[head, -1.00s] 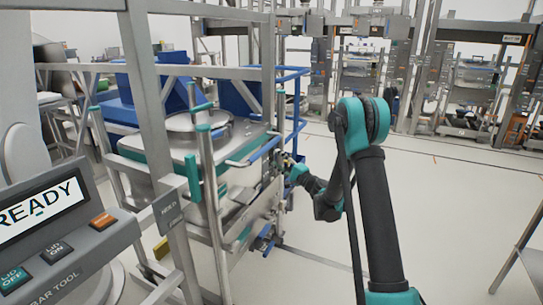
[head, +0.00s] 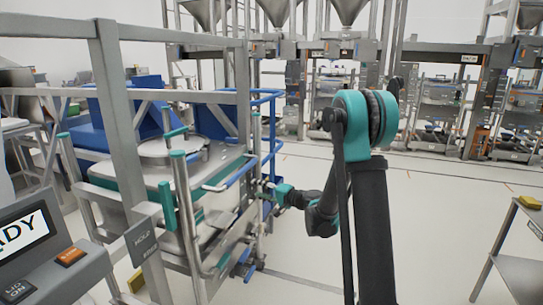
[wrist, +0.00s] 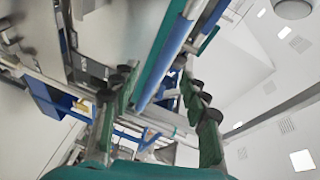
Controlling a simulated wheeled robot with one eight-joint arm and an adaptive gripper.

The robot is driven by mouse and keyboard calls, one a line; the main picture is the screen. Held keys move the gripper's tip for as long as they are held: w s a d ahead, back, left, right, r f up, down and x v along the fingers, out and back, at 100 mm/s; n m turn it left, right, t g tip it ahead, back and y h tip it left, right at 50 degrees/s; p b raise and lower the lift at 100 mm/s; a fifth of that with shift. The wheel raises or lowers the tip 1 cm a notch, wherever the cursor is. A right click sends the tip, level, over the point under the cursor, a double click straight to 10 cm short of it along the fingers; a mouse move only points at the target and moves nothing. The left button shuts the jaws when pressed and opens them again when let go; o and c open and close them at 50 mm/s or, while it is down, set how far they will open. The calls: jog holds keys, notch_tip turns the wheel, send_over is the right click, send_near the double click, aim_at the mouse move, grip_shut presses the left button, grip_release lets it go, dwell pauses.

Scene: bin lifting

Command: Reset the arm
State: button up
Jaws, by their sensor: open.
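My arm is stretched forward in the head view, with its teal elbow at the centre right. My gripper (head: 266,188) is small there, beside the right side of a silver and teal bin (head: 157,180) on a metal frame. I cannot tell from the head view whether it touches the frame. In the wrist view my gripper (wrist: 160,92) shows its green fingers spread apart, with a blue and teal bar (wrist: 162,62) seen between and beyond them. No held object shows between the fingers.
A control console (head: 40,245) stands at the lower left, near a grey metal post frame (head: 112,110). A blue railing (head: 270,110) rises behind the bin. A metal table (head: 515,270) is at the right edge. Open floor (head: 435,215) lies right of my arm.

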jog(key=s+d+f+n+g+h, duration=0.1)
jog(key=s+d+f+g+h, duration=0.1)
jog(key=s+d, duration=0.6)
jog(key=s+d+f+n+g+h, duration=0.2)
jog(key=s+d+f+h, duration=0.3)
jog(key=s, duration=1.1)
jog(key=s+d+f+n+g+h, duration=0.1)
jog(key=s+d+f+h, duration=0.3)
jog(key=s+d, duration=0.7)
jog(key=shift+s+d+f+n+g+h, duration=0.2)
jog(key=shift+s+n+g+h, duration=0.25)
jog(key=shift+h, duration=0.65)
